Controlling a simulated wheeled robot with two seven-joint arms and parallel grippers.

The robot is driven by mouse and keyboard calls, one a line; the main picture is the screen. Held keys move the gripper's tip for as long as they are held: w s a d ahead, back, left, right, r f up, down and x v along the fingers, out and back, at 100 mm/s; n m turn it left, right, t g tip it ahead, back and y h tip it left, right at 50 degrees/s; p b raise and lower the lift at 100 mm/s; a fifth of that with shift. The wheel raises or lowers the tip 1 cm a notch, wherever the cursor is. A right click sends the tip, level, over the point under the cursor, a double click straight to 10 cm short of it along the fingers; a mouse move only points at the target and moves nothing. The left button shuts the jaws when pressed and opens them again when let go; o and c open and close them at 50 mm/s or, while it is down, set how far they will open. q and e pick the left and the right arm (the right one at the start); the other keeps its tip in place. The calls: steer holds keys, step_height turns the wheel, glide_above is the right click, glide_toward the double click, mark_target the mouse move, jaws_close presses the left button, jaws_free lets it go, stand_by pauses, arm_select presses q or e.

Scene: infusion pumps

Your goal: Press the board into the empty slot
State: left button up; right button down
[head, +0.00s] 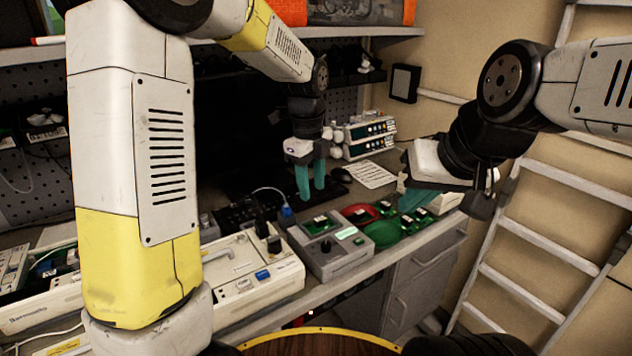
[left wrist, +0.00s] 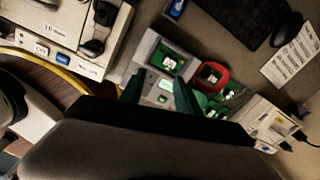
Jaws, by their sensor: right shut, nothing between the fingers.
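A grey test unit (head: 345,263) stands on the bench with a green board (head: 321,223) on its top and a pale green display. The unit (left wrist: 146,48) and board (left wrist: 168,62) also show in the left wrist view. I cannot tell how deep the board sits, and no empty slot is clearly visible. My left gripper (head: 311,190) points down above and behind the unit, its teal fingers apart with nothing seen between them. In the left wrist view its fingers (left wrist: 157,88) are spread. My right gripper (head: 402,195) is shut and empty, above the bench's right end.
A red dish (head: 352,211) and a green dish (head: 381,236) lie right of the unit, with several green boards nearby. A cream pump (head: 262,280) stands to the left. A keyboard, mouse and paper sheet (head: 371,174) lie behind. A ladder (head: 540,232) stands at right.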

mark_target(320, 219)
arm_select(q)
steer(key=f+m, duration=0.1)
steer(key=w+d+f+m, duration=0.2)
steer(key=shift+w+f+g+y, duration=0.25)
steer(key=shift+g+y, duration=0.05)
steer(key=shift+f, duration=3.8)
jaws_close()
steer(key=shift+r, duration=2.55)
